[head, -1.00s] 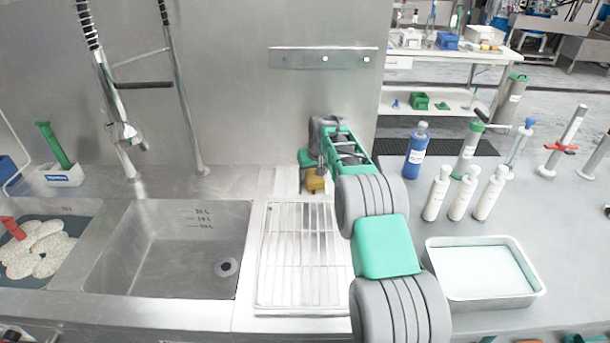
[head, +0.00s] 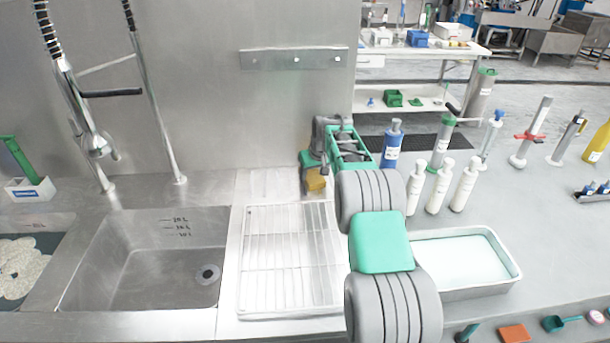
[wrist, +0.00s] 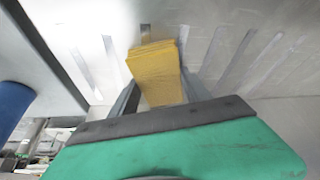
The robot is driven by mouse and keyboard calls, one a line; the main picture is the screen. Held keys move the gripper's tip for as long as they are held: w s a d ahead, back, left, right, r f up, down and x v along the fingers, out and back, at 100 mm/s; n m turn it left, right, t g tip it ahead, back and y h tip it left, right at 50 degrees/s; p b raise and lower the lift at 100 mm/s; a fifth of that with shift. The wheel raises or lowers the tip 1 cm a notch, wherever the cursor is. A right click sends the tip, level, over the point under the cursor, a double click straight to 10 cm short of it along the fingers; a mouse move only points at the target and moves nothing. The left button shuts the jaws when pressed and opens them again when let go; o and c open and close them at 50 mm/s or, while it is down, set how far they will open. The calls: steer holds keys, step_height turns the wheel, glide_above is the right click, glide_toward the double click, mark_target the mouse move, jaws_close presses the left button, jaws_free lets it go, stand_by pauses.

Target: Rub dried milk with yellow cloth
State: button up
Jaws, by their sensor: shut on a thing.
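My gripper (head: 314,170) is shut on a yellow cloth (head: 316,183), low over the counter behind the wire rack, near the steel back wall. In the wrist view, the folded cloth (wrist: 155,68) sticks out between the fingers above a pale surface with dark grooves. I cannot tell whether the cloth touches this surface. I cannot make out the dried milk for certain; a whitish patch (head: 268,182) shows on the counter left of the gripper.
The wire rack (head: 288,250) lies in front of the gripper, with the sink (head: 150,265) to its left. A blue bottle (head: 391,148), several white bottles (head: 440,188) and a steel tray (head: 475,290) stand to the right of my arm.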

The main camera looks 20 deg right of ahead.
mark_target(278, 181)
steer(key=shift+s+d+f, duration=0.1)
steer(key=shift+d, duration=0.4)
steer(key=shift+w+a, duration=0.4)
steer(key=shift+a, duration=1.6)
steer(key=shift+w+a, duration=0.35)
steer(key=shift+a, duration=1.65)
steer(key=shift+w+a, duration=0.4)
steer(key=shift+a, duration=1.6)
steer(key=shift+r+p, duration=1.9)
steer(key=shift+r, duration=1.15)
steer(key=shift+r+p, duration=1.05)
steer(key=shift+r, duration=0.45)
